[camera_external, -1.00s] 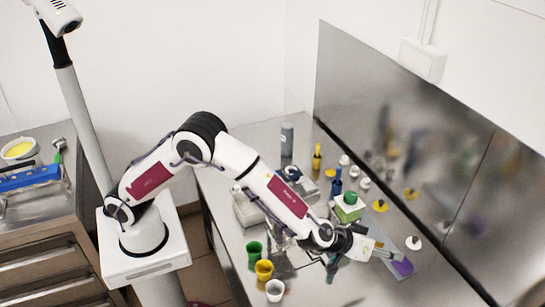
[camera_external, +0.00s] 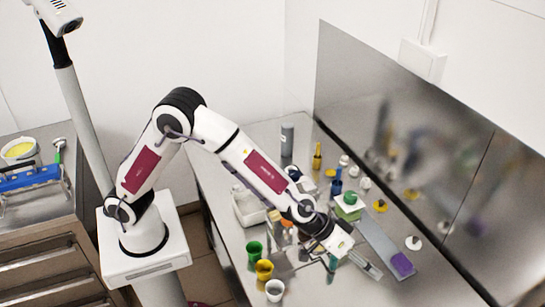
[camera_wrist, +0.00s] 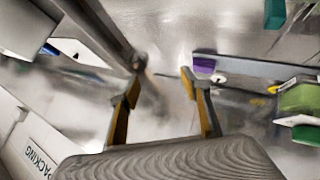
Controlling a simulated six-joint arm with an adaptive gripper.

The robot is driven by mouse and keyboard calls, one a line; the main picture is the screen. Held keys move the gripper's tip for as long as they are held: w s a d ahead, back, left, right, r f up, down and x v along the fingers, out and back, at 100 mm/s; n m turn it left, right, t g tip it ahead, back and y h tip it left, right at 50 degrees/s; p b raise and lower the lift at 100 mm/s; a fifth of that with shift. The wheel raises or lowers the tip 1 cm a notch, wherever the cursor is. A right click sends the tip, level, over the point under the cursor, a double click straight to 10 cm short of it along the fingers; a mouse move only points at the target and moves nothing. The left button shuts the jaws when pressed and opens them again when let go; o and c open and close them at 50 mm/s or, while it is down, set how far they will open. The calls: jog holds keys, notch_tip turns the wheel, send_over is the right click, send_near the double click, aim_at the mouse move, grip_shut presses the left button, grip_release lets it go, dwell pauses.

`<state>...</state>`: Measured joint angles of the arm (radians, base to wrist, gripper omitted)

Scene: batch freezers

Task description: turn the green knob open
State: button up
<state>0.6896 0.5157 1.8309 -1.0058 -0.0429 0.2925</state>
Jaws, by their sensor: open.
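The green knob (camera_external: 350,198) sits on top of a small white and green block on the steel counter, right of my forearm in the external view.
A grey strip with a purple block (camera_external: 402,264) lies right of my gripper. Green, yellow and white cups (camera_external: 264,270) stand at the counter's front left. Bottles (camera_external: 317,157) and small round pieces stand farther back. A steel panel (camera_external: 400,130) closes the back.

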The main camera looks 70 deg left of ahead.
jog(key=s+a+r+m+g, duration=0.1)
jog(key=s+a+g, duration=0.2)
jog(key=s+a, duration=0.4)
jog(key=s+a+m+g+y, duration=0.1)
jog(key=s+a+m+g, duration=0.1)
jog(key=s+a, duration=0.6)
jog(key=shift+s+r+g, duration=0.4)
jog(key=shift+s, duration=1)
jog(key=shift+r, duration=0.1)
